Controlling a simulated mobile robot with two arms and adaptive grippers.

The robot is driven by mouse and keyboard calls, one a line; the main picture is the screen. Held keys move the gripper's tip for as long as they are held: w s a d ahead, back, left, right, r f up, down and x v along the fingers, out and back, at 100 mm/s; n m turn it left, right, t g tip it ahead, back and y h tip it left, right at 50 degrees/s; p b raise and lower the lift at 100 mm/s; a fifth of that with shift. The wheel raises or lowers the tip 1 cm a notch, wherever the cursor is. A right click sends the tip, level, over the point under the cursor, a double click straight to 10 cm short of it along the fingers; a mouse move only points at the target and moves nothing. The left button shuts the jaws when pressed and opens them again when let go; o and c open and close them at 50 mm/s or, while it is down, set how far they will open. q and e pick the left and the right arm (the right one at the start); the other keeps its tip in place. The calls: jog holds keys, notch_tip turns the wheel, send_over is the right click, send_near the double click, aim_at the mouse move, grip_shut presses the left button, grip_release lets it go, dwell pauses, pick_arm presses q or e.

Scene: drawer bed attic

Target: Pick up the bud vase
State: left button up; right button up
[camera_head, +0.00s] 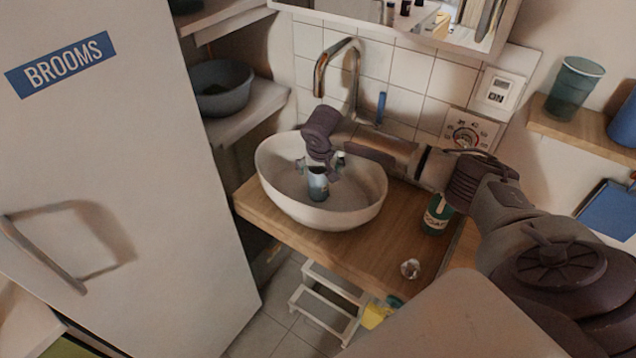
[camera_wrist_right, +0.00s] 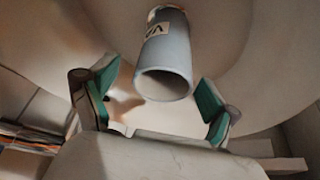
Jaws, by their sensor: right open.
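The bud vase (camera_head: 318,188) is a small blue-grey cylinder standing in the white oval basin (camera_head: 272,190). In the right wrist view the vase (camera_wrist_right: 167,52) shows its open round mouth and a pale label with dark lettering. My right gripper (camera_head: 320,166) is over the basin, right at the top of the vase, and partly hides it in the head view. In the wrist view the right gripper (camera_wrist_right: 155,84) is open, its green-padded fingers spread to either side of the vase's mouth, not touching it. My left gripper is not in view.
The basin sits on a wooden counter (camera_head: 385,262) with a curved faucet (camera_head: 354,70) behind. A green soap bottle (camera_head: 436,216) and a small clear object (camera_head: 410,268) are on the counter to the right. A white door labelled BROOMS (camera_head: 150,180) stands at left.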

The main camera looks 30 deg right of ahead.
jog(key=f, duration=0.2)
jog(key=shift+w+f+p, duration=0.2)
jog(key=shift+f+p, duration=0.1)
jog(key=shift+p, duration=0.05)
jog(key=shift+x, duration=1.15)
jog(key=shift+w+f, duration=0.15)
jog(key=shift+f, duration=0.15)
jog(key=shift+c, duration=0.4)
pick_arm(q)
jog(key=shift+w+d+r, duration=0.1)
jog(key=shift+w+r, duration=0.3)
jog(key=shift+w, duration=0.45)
pick_arm(e)
jog(key=c, duration=1)
jog(key=shift+s, duration=0.2)
jog(key=shift+c, duration=0.3)
jog(key=shift+c, duration=0.6)
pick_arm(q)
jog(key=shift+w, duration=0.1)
pick_arm(e)
jog(key=shift+w+r, duration=0.1)
jog(key=shift+r, duration=0.1)
